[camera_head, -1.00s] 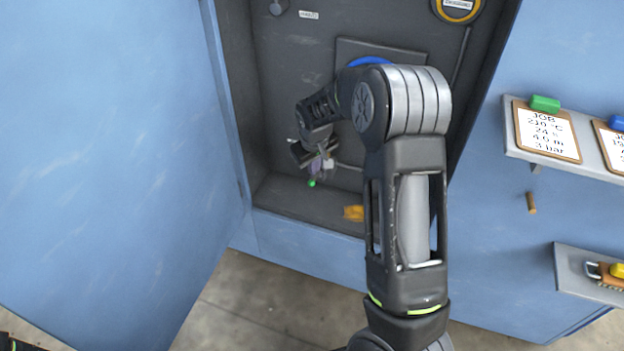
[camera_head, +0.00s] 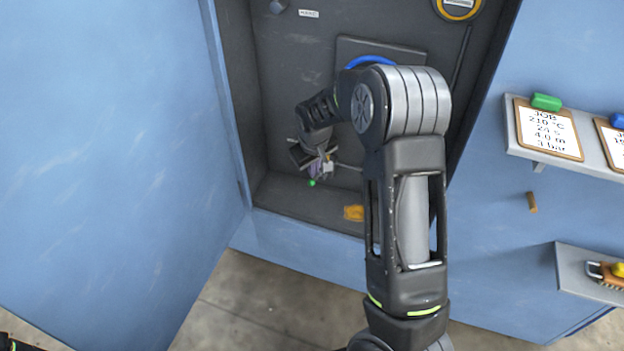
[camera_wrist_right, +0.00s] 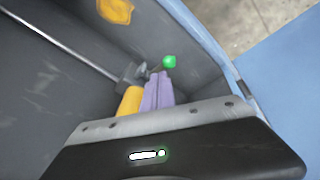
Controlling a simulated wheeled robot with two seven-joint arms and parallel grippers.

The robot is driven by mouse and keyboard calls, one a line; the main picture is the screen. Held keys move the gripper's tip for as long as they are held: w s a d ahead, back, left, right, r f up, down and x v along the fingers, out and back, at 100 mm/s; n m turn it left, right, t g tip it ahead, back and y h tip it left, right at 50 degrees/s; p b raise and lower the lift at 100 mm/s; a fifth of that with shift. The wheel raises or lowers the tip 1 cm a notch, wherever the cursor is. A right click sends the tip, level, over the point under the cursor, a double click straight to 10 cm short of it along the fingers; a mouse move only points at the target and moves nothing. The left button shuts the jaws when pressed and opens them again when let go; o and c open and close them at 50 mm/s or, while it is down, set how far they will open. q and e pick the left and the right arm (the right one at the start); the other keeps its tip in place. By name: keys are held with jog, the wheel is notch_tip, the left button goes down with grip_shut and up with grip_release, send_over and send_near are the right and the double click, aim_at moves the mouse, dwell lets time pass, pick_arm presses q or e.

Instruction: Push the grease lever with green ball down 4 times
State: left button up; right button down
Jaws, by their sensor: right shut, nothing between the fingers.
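The green ball (camera_head: 311,183) of the grease lever shows low inside the open cabinet, just below my right gripper (camera_head: 318,170). In the right wrist view the green ball (camera_wrist_right: 169,62) sits just beyond the tips of my right gripper's lilac fingers (camera_wrist_right: 160,78). The fingers are shut together and empty. Whether they touch the ball or the lever is not clear. A grey block (camera_wrist_right: 133,74), a yellow cylinder (camera_wrist_right: 129,102) and a thin metal rod (camera_wrist_right: 60,38) are beside the fingers. Most of the lever is hidden. My left gripper is not in view.
The open blue door (camera_head: 110,150) stands to the left of the cabinet. An orange patch (camera_head: 353,213) lies on the cabinet floor. At right are a shelf with job cards (camera_head: 547,130), a peg (camera_head: 531,202) and a lower shelf with a brush (camera_head: 607,275).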

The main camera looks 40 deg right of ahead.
aim_at(312, 180)
jog(key=shift+s+a+f+b, duration=0.25)
jog(key=shift+f+b, duration=0.35)
jog(key=shift+f, duration=0.2)
jog(key=shift+s+a+f+b, duration=0.1)
jog(key=shift+a+f+b, duration=0.15)
jog(key=shift+f+b, duration=0.45)
dwell(1.7)
dwell(0.5)
jog(key=shift+w+d+r+p, duration=0.15)
jog(key=shift+d+r+p, duration=0.05)
jog(key=shift+r+p, duration=0.4)
jog(key=shift+w+d+r+p, duration=0.15)
jog(key=shift+d+r+p, duration=0.1)
jog(key=shift+r+p, duration=0.4)
jog(key=shift+w+d+r+p, duration=0.2)
jog(key=shift+r+p, duration=0.25)
jog(key=shift+r, duration=0.25)
jog(key=r+p, duration=0.1)
jog(key=d+r+p, duration=0.1)
jog(key=r, duration=0.1)
jog(key=w+r+p, duration=0.1)
jog(key=shift+d+r, duration=0.2)
jog(key=shift+r, duration=0.1)
